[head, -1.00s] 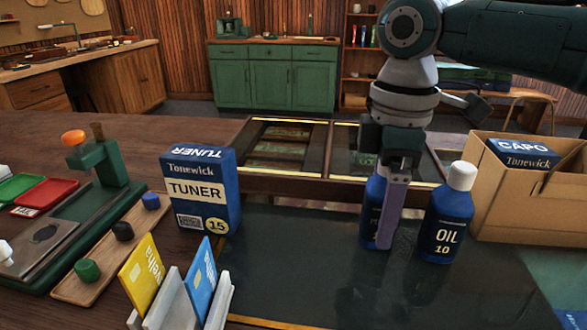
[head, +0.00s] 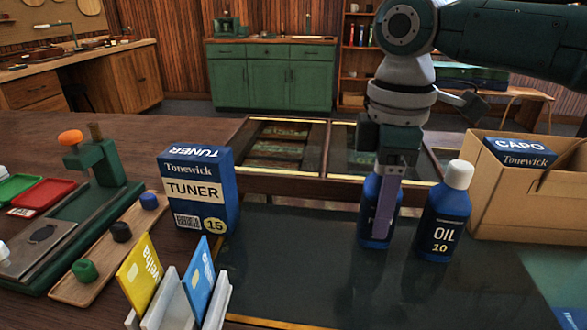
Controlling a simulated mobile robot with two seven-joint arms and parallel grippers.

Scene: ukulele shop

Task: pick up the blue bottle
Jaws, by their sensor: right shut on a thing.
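A blue bottle (head: 368,222) stands upright on the dark mat (head: 300,275), and its top is hidden behind my right gripper. My right gripper (head: 384,220) points down and is shut on this bottle, with one finger across its front. The bottle's base looks to be at the mat, though I cannot tell if it touches. A second blue bottle (head: 441,225) with a white cap, labelled "OIL 10", stands just to the right, apart from the gripper. My left gripper is not in view.
A cardboard box (head: 520,215) holding a blue CAPO box (head: 520,152) stands at the right. A blue TUNER box (head: 198,190) stands left of the mat. A card holder (head: 190,300) is at the front. The mat's middle is clear.

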